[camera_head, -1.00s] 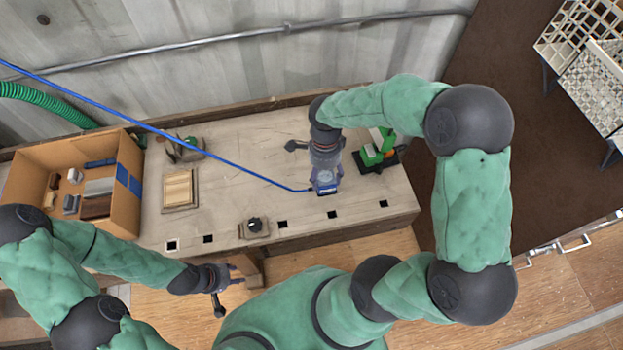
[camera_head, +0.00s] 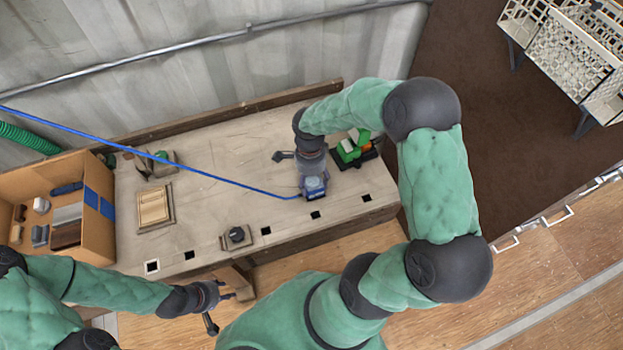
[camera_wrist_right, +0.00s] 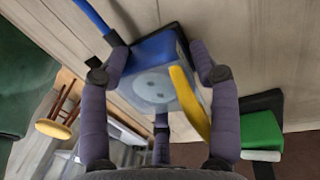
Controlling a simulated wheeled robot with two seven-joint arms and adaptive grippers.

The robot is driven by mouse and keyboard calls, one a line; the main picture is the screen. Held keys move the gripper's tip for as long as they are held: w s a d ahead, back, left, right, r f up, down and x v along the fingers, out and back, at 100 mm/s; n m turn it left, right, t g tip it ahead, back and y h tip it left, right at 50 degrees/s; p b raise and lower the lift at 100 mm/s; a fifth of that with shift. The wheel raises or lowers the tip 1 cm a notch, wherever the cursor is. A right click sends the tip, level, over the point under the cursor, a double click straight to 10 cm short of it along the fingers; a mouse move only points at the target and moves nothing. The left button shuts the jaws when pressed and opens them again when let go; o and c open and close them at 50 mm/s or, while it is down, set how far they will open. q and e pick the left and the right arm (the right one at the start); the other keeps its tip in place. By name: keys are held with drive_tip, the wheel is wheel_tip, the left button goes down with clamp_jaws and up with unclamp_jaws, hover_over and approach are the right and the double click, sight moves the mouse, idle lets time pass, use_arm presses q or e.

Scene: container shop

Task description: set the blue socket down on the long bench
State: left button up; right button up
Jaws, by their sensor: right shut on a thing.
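The blue socket (camera_head: 314,186) is at the end of a long blue cable, over the right part of the long bench (camera_head: 208,210). My right gripper (camera_head: 312,176) is shut on it. In the right wrist view the socket (camera_wrist_right: 150,82) sits between the fingers, with a pale round face, a blue body and a yellow flap. I cannot tell whether it touches the bench top. My left gripper (camera_head: 228,292) is empty in front of the bench's front edge; its fingers appear apart.
A green and black tool (camera_head: 352,148) stands just right of the socket. A cardboard box (camera_head: 100,222) with several items stands at the left end. A wooden frame (camera_head: 154,206) and a small dark-knobbed block (camera_head: 237,236) lie on the bench. Its middle is clear.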

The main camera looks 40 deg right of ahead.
drive_tip(key=shift+w, duration=0.1)
drive_tip(key=o, duration=1.7)
wheel_tip(320, 180, up, 12)
drive_tip(key=w+p, duration=0.1)
drive_tip(key=p, duration=0.2)
drive_tip(key=shift+w+d+p, duration=0.2)
drive_tip(key=shift+d+p, duration=0.1)
drive_tip(key=shift+p, duration=0.05)
